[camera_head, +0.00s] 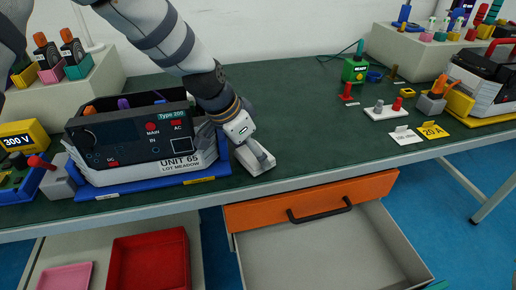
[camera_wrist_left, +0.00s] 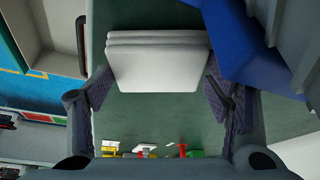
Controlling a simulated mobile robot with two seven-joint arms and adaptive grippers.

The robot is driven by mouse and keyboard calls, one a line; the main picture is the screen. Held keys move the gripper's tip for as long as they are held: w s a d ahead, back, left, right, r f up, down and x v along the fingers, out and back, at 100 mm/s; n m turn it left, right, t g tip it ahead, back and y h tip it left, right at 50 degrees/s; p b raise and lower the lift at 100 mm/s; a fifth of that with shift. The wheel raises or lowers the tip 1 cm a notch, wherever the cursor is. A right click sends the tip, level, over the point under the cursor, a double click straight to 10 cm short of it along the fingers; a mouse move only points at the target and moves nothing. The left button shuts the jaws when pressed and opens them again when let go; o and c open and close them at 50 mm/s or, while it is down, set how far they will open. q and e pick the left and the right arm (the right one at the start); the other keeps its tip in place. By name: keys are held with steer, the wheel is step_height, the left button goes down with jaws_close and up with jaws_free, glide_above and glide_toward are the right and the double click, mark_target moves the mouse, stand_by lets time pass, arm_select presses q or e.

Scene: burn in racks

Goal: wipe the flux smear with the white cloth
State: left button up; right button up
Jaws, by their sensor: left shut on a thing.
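The white cloth (camera_head: 252,163) is a thick folded pad at the front of the dark green bench mat, just right of the Type 200 unit. My left gripper (camera_head: 257,150) reaches down over it and is shut on it. In the left wrist view the cloth (camera_wrist_left: 158,68) spans between the two fingers of the gripper (camera_wrist_left: 158,88), its layered folds showing. I cannot tell whether the cloth touches the mat. I see no flux smear in either view; it may be hidden under the cloth or arm. My right gripper is not in view.
The Type 200 unit (camera_head: 150,137) on its blue base stands close left of the cloth. An orange panel with a black handle (camera_head: 320,210) and a grey drawer lie below the bench edge. Mat right of the cloth is clear up to a white plate with plugs (camera_head: 386,112).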

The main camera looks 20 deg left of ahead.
mark_target(267, 151)
arm_select(q)
steer(key=shift+s+a+f+n, duration=0.15)
steer(key=shift+f+n, duration=0.05)
steer(key=shift+n, duration=0.1)
steer(key=shift+w+d+b, duration=0.2)
steer(key=shift+w+d, duration=0.35)
steer(key=shift+d, duration=0.2)
steer(key=shift+w+d+b, duration=0.2)
steer(key=shift+w+d, duration=0.3)
steer(key=shift+d, duration=0.2)
steer(key=shift+w+d+r, duration=0.1)
steer(key=shift+w+d, duration=0.05)
steer(key=shift+r+p, duration=0.5)
steer(key=shift+r, duration=2.65)
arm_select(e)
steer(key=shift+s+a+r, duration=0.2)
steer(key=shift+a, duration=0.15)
arm_select(q)
step_height(267, 151, up, 3)
